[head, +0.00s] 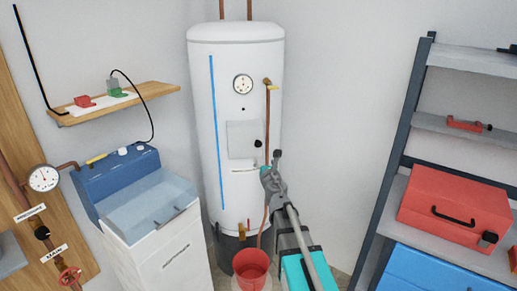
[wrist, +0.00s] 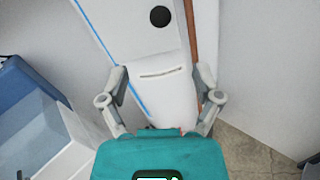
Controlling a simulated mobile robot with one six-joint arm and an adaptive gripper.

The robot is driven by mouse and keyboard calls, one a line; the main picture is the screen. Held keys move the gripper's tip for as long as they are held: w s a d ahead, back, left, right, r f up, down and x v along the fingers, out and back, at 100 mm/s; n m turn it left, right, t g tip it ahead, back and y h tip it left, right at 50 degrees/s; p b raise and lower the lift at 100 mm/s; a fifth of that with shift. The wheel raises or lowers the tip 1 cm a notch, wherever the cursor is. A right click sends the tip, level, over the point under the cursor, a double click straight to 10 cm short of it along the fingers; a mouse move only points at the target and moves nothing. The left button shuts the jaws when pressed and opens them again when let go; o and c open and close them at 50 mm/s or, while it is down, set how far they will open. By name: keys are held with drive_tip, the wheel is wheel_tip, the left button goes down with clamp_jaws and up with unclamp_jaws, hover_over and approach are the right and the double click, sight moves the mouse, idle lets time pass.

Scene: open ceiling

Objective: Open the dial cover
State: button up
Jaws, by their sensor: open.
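A tall white tank (head: 237,190) has a pale rectangular panel (head: 241,132) on its front, which I take for the dial cover. A black round knob (head: 258,143) shows at the panel's right side, and it also shows in the wrist view (wrist: 160,16). A pale slotted strip (head: 245,170) is just below the panel; it shows in the wrist view (wrist: 162,72) between my fingers. My gripper (head: 271,162) is open and empty, low and right of the panel. In the wrist view (wrist: 162,80) its fingers are spread. I cannot tell whether they touch anything, nor the panel's hinge side.
A round gauge (head: 243,84) is above the panel. A copper pipe (head: 267,115) runs down the tank's right side. A red bucket (head: 251,265) stands below. A blue-topped sink (head: 150,205) is left, and a shelf rack (head: 400,150) with a red toolbox (head: 455,207) is right.

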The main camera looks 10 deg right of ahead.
sight(258, 145)
idle(0.3)
drive_tip(key=w, duration=1.3)
drive_tip(key=shift+w+d, duration=0.35)
drive_tip(key=shift+w, duration=0.05)
clamp_jaws()
